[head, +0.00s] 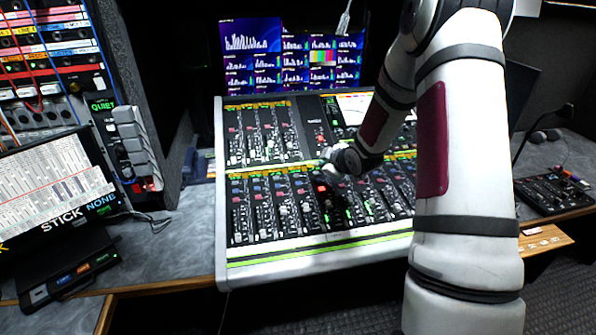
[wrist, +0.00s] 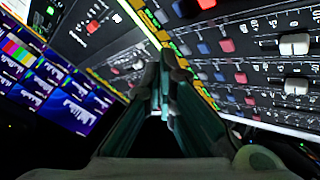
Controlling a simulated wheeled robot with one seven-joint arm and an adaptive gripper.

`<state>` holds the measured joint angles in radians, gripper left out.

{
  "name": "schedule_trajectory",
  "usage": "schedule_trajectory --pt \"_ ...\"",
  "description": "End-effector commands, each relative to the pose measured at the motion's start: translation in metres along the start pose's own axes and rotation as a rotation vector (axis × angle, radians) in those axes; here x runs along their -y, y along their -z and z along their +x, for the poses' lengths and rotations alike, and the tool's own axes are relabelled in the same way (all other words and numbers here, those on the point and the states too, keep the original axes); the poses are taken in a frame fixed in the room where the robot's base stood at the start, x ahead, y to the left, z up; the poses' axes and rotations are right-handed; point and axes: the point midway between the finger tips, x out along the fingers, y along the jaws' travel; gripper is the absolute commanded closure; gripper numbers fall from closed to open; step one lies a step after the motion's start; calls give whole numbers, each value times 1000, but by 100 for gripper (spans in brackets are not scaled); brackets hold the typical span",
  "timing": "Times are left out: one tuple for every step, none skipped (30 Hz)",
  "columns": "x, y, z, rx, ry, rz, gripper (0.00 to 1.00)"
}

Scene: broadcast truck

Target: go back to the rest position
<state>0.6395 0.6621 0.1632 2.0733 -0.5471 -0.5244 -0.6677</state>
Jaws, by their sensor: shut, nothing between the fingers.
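My gripper (wrist: 163,62) is shut and empty in the wrist view, its two fingers together and pointing at the panel of the mixing console. In the head view my arm comes down from the upper right and my gripper (head: 328,168) is over the middle of the mixing console (head: 300,252). I cannot tell whether the fingertips touch the panel. My arm hides part of the console's right side. A red lit button (head: 322,188) shows just below the gripper.
Monitors (head: 252,75) with bar graphs stand behind the console. On the left are a patch rack (head: 55,50) and a tilted laptop-like screen (head: 55,185). On the right a small control panel (head: 550,193) lies on the desk. The desk left of the console (head: 185,235) is mostly clear.

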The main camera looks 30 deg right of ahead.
Motion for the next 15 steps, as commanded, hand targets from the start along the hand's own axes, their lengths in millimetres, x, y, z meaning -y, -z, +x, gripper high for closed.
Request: schedule_trajectory --pt "0 0 0 0 0 0 100" --pt "0 0 0 0 0 0 100" --pt "0 0 0 0 0 0 100" --pt "0 0 0 0 0 0 100" --pt "0 0 0 0 0 0 100" --pt "-1 2 -2 2 0 0 100" --pt "-2 5 -4 6 0 1 100" --pt "-3 8 -8 11 1 3 100" --pt "-4 14 -13 22 4 6 100" --pt "-5 19 -19 32 6 10 100" --pt "-7 25 -26 44 7 17 100" --pt "-8 34 -37 63 10 25 100" --pt "-9 40 -46 79 12 36 100" --pt "-9 46 -56 96 15 46 100" --pt "-9 55 -70 118 17 64 100"
